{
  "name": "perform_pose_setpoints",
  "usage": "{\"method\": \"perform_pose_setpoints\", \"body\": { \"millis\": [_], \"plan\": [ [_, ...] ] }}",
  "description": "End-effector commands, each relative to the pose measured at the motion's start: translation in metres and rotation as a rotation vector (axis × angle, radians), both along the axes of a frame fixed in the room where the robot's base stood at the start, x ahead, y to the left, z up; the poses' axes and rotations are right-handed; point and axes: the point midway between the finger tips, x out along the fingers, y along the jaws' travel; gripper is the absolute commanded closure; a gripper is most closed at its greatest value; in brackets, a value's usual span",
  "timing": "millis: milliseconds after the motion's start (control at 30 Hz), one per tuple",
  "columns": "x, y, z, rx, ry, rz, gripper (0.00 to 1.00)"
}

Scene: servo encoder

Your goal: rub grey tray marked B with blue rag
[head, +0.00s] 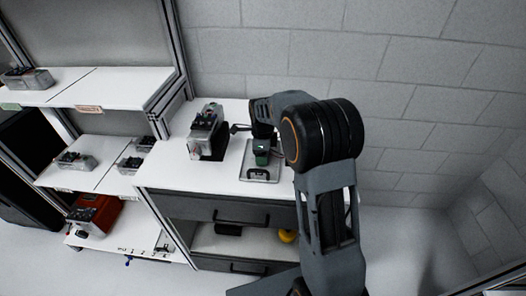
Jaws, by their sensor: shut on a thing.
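A small grey tray (247,175) lies on the white bench top, in front of the wall. A dark handle-like mark shows on its near part; I cannot read a letter on it. My gripper (262,142) reaches down over the tray's far part and is shut. A small dark green thing (262,158) shows at its fingertips, low over or touching the tray. I cannot make out a clearly blue rag. My arm hides the area right of the tray.
A grey device with a dark side (203,139) stands on the bench just left of the tray. Drawers (228,214) are below the bench top. Shelves at the left hold several similar devices and a red box (97,213). A yellow thing (287,236) lies under the bench.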

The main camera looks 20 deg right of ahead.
Motion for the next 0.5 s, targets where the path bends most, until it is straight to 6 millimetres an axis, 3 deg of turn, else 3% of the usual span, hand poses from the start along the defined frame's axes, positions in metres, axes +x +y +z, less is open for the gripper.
{"method": "perform_pose_setpoints", "body": {
  "millis": [233,500],
  "plan": [
    [-0.02,0.008,0.001,0.0,0.0,0.0,0.54],
    [-0.027,0.012,0.001,0.0,-0.001,0.0,0.54]
  ]
}}
